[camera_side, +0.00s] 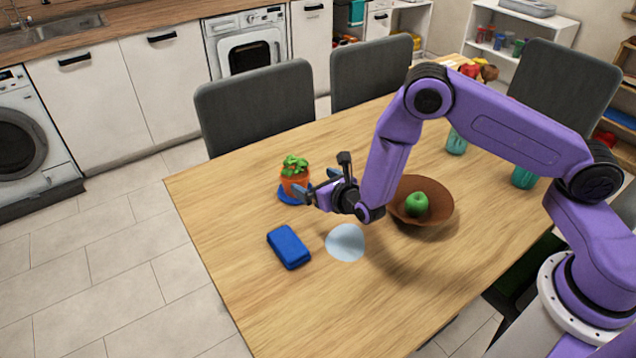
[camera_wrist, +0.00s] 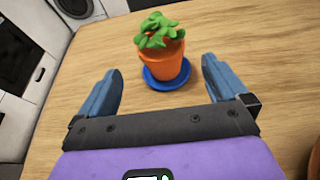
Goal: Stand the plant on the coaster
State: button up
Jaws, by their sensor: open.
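The plant (camera_side: 294,174), green leaves in an orange pot, stands upright on a round blue coaster (camera_side: 286,199) near the far left part of the table. In the wrist view the plant (camera_wrist: 160,52) is centred, with the blue coaster (camera_wrist: 150,82) showing around its base. My gripper (camera_side: 318,186) is open and low over the table, just right of the plant. In the wrist view the fingers of my gripper (camera_wrist: 162,70) lie to either side of the pot, with visible gaps and nothing held. The coaster's middle is hidden by the pot.
A pale blue disc (camera_side: 345,243) and a blue box-like item (camera_side: 289,247) lie nearer the front. A brown bowl (camera_side: 440,212) with a green apple (camera_side: 417,204) is under my arm. Teal cups (camera_side: 456,143) stand further right.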

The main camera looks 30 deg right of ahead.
jog(key=shift+s+r, duration=0.1)
jog(key=shift+s, duration=0.2)
jog(key=s+d+r+m+g+h, duration=0.2)
jog(key=s+d+r+m+h, duration=0.1)
jog(key=s+d+r+m, duration=0.25)
jog(key=s+d+r+m+g+h, duration=0.25)
jog(key=s+r+m+h, duration=0.2)
jog(key=r+m, duration=0.35)
jog(key=s+r+m+g+y, duration=0.1)
jog(key=s+m+g+y, duration=0.1)
jog(key=s, duration=0.7)
jog(key=s+d+r+m+g+y, duration=0.1)
jog(key=s+r+m+g+y, duration=0.1)
jog(key=s, duration=0.8)
jog(key=s+r+m+g+y, duration=0.2)
jog(key=s+m+g+y, duration=0.2)
jog(key=s, duration=0.5)
jog(key=shift+s+d+r+m+g, duration=0.3)
jog(key=shift+m+g, duration=0.35)
jog(key=shift+m, duration=0.3)
